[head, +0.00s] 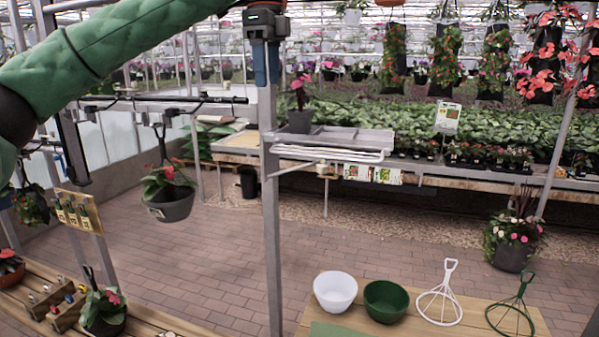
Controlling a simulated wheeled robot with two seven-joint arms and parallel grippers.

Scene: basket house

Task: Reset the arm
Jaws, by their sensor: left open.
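My left arm, in a green quilted sleeve, comes in from the left and crosses the top left of the head view. My left gripper (267,82) hangs at the top, left of centre, with its two blue-grey fingers pointing down. The fingers are apart and nothing shows between them except the grey post behind. The gripper is high above the floor, in front of the upper post. My right gripper is not in view.
A hanging pot plant (171,203) is on a rail at left. A wooden table (455,322) at bottom right bears a white bowl (335,290), a green bowl (386,300) and two wire hangers (440,300). A grey post (272,230) stands mid-left. Brick floor (380,240) is open between.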

